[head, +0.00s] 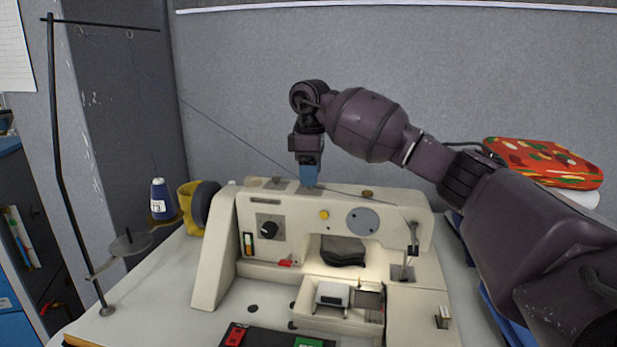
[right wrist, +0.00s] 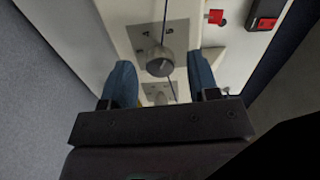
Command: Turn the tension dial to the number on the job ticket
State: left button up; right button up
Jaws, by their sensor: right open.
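The cream sewing machine (head: 300,215) stands on the table. A dark round dial (head: 269,229) sits on a grey plate at the left of its front; its number setting is too small to read. My right gripper (head: 309,180) points down at the machine's top. In the right wrist view its blue fingers (right wrist: 160,84) are open, with a grey knob (right wrist: 159,62) on a metal plate showing between and just beyond them. I cannot tell whether they touch it. No readable job ticket shows. My left gripper is not in view.
A blue thread cone (head: 160,198) with a white label stands left of the machine, near a black thread stand (head: 58,150) and a yellow cup-like object (head: 187,205). A thread crosses to the machine top. A patterned red cushion-like item (head: 545,163) lies at the right.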

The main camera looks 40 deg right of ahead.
jog(key=shift+f, duration=0.4)
jog(key=c, duration=0.9)
jog(key=shift+r, duration=0.1)
